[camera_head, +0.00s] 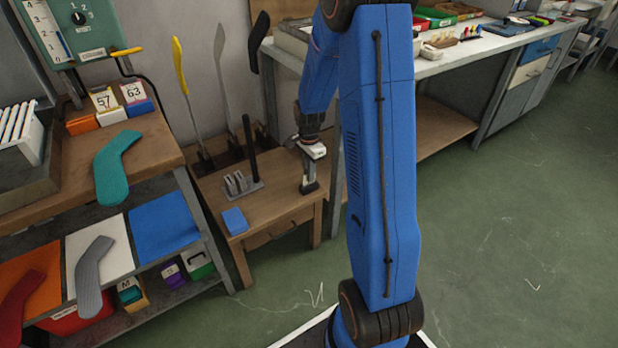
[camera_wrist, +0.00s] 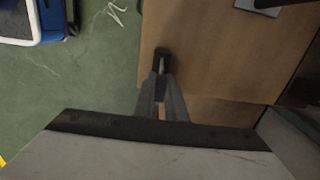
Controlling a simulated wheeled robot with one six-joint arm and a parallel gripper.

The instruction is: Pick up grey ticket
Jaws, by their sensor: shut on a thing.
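My gripper (camera_head: 310,187) is low over the right part of the small wooden stand (camera_head: 278,205), close to its top. It also shows in the wrist view (camera_wrist: 162,62), pointing down with its dark fingertips close together. A thin grey sliver between the fingertips, taken to be the grey ticket (camera_wrist: 161,67), is what the jaws are shut on. The fingers hide most of it, and I cannot tell whether it touches the wood. In the head view the ticket cannot be made out.
A metal holder (camera_head: 240,184) with a black post and a blue block (camera_head: 235,221) sit left of my gripper on the stand. Green floor is clear at right.

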